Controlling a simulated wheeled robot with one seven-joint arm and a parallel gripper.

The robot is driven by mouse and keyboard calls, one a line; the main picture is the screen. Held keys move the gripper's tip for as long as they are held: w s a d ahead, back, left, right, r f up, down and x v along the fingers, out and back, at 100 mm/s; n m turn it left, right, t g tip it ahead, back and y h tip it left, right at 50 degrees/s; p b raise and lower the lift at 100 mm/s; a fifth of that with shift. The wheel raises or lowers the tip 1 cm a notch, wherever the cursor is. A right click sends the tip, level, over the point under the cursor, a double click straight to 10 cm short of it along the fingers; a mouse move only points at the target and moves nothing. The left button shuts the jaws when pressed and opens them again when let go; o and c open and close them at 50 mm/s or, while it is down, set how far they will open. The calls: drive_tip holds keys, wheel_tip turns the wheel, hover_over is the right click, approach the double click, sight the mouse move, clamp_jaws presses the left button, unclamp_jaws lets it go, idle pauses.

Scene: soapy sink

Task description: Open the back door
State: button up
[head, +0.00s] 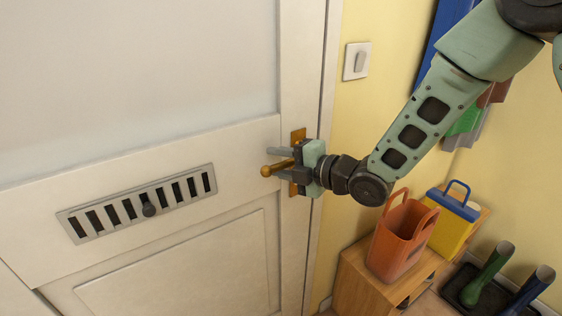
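The back door (130,65) is white and panelled and fills the left half of the head view. It looks closed against its frame. A brass door handle (273,170) on a brass plate (298,134) sits near the door's right edge. My gripper (282,163) is at the handle, reaching in from the right. One grey finger shows above the handle with a gap between them. The other finger is mostly hidden at or below the handle, and contact cannot be made out. The gripper's body hides part of the plate.
A slatted metal vent (140,203) with a dark knob is set in the door. A light switch (356,61) is on the yellow wall. An orange bag (402,238) and a yellow-blue box (453,220) stand on a wooden bench (357,278). Boots (487,274) stand on a dark tray at lower right.

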clamp_jaws()
drive_tip(key=shift+f, duration=0.1)
drive_tip(key=f+n+b, duration=0.1)
drive_tip(key=b, duration=0.2)
drive_tip(key=shift+f+h+b, duration=0.15)
drive_tip(key=shift+h+b, duration=0.15)
drive_tip(key=f+n+h+b, duration=0.1)
drive_tip(key=b, duration=0.3)
drive_tip(key=d+f+n+h+b, duration=0.1)
drive_tip(key=b, duration=0.3)
drive_tip(key=w+f+n+h+b, duration=0.1)
drive_tip(key=n+b, duration=0.1)
drive_tip(key=b, duration=0.2)
drive_tip(key=shift+w+d+f+t, duration=0.1)
drive_tip(key=shift+d+t, duration=0.2)
